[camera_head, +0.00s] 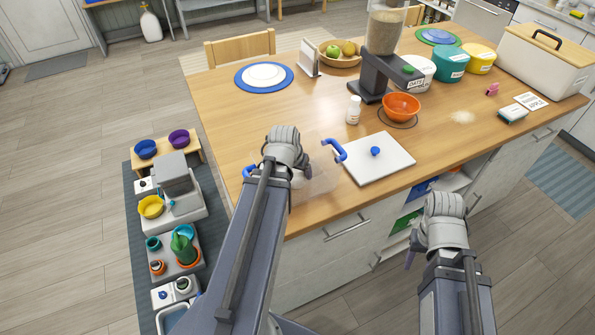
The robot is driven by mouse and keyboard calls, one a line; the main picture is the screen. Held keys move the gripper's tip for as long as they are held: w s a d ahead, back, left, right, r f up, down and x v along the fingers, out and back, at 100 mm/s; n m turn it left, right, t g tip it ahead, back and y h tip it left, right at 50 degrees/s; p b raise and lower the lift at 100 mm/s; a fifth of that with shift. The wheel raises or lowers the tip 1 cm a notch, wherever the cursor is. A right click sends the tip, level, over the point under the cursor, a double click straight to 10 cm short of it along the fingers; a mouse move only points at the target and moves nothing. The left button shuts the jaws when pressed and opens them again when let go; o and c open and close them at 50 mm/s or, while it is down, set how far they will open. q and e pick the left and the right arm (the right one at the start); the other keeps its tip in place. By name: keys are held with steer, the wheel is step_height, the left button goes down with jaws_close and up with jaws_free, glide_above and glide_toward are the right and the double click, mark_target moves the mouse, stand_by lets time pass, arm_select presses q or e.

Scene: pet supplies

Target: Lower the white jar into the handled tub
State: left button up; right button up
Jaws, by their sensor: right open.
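A small white jar (353,111) with a label stands upright on the wooden table, left of an orange bowl. A clear tub (318,181) with blue handles (336,150) sits near the table's front edge. My left arm crosses in front of the tub and hides much of it, so its inside is unclear. My left wrist (283,147) is over the tub's far left part; its fingers are hidden. My right gripper (410,257) hangs in front of the table's cabinet side, open and apart from the jar and tub; only part of it shows.
A white board (378,158) with a blue knob lies right of the tub. Behind the jar stands a grey dispenser (376,75); the orange bowl (401,106) is beneath its spout. Labelled canisters (450,67) and a large white bin (543,62) stand farther right.

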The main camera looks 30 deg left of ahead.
arm_select(q)
steer(key=o, duration=1.4)
steer(key=shift+c, duration=0.2)
